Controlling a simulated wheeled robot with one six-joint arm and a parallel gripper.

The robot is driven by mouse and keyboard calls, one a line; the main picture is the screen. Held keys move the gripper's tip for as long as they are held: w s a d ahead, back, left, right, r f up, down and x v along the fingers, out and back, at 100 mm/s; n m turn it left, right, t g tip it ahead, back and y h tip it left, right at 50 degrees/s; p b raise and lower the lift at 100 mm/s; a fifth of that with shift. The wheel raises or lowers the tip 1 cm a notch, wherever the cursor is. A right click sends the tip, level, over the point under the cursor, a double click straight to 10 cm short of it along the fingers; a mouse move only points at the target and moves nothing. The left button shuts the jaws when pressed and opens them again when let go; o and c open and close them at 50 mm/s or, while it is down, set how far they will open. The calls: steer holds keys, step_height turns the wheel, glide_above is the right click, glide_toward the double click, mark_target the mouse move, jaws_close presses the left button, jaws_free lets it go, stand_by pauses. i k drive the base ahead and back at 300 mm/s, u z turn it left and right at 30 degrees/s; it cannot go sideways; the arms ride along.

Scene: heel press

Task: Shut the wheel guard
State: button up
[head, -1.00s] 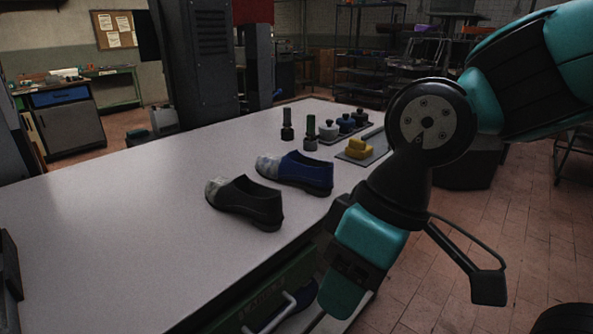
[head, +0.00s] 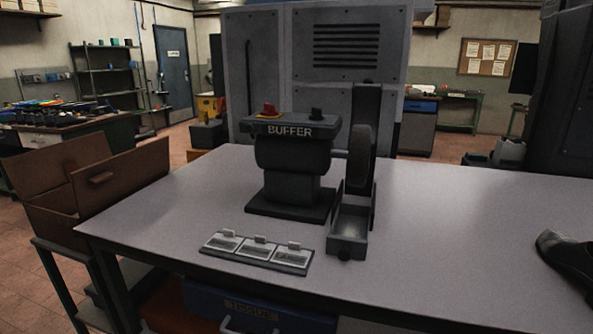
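The dark buffer machine (head: 292,160) stands on the table, with a "BUFFER" label on its front. Its round dark wheel (head: 359,152) is on its right side, with its face partly exposed. A tall dark upright panel (head: 366,105) rises behind and beside the wheel; it looks like the wheel guard, standing raised. An open grey tray (head: 349,226) sits below the wheel at the front. My gripper is not in view.
The pale table (head: 440,225) is clear right of the buffer, up to a dark shoe (head: 568,256) at the right edge. A plate with small labelled holders (head: 257,252) lies in front. A brown open box (head: 95,182) stands at left.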

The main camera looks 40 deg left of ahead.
mark_target(366, 98)
steer(key=k, duration=0.15)
steer(key=u, duration=1.3)
steer(key=i, duration=0.45)
steer(key=u, duration=0.1)
